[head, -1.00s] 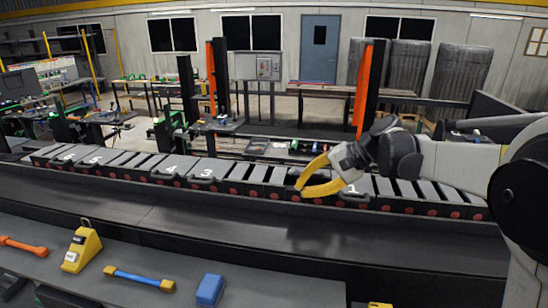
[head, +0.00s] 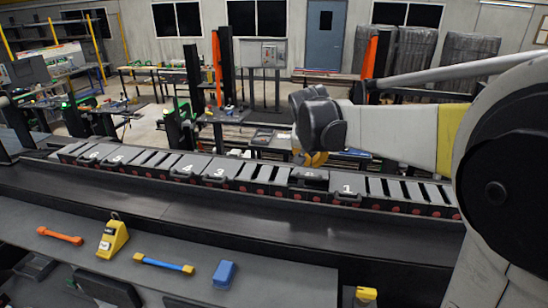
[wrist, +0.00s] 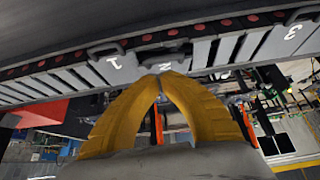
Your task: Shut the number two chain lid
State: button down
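The drag chain (head: 255,181) runs across the head view with numbered grey lids. The number two lid (head: 309,176) sits between lid 3 (head: 216,174) and lid 1 (head: 348,189). It looks darker than its neighbours and partly raised, and its number is not readable there. My gripper (head: 312,160) is behind the chain at this lid. In the wrist view its yellow fingers (wrist: 157,77) meet at the tips with nothing between them, close to the lid's edge.
A dark conveyor-like ledge (head: 190,208) runs in front of the chain. The nearer bench (head: 60,262) holds an orange-handled tool (head: 60,236), a yellow block (head: 113,240), a blue-and-yellow bar (head: 163,263) and a blue block (head: 224,273). Orange posts (head: 370,68) stand behind.

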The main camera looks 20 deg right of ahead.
aim_at(310, 178)
jog(key=p+x, duration=0.1)
jog(key=x, duration=0.6)
jog(key=shift+a, duration=0.1)
jog(key=f+t+b, duration=0.1)
jog(key=f+b, duration=0.1)
jog(key=b, duration=0.1)
jog(key=s+a+f+t+h+b, duration=0.1)
jog(key=f+b, duration=0.1)
jog(key=b, duration=0.1)
jog(key=s+f+t+h+b, duration=0.1)
jog(key=f+b, duration=0.2)
jog(key=b, duration=0.1)
jog(key=shift+a, duration=0.15)
jog(key=shift+r, duration=0.1)
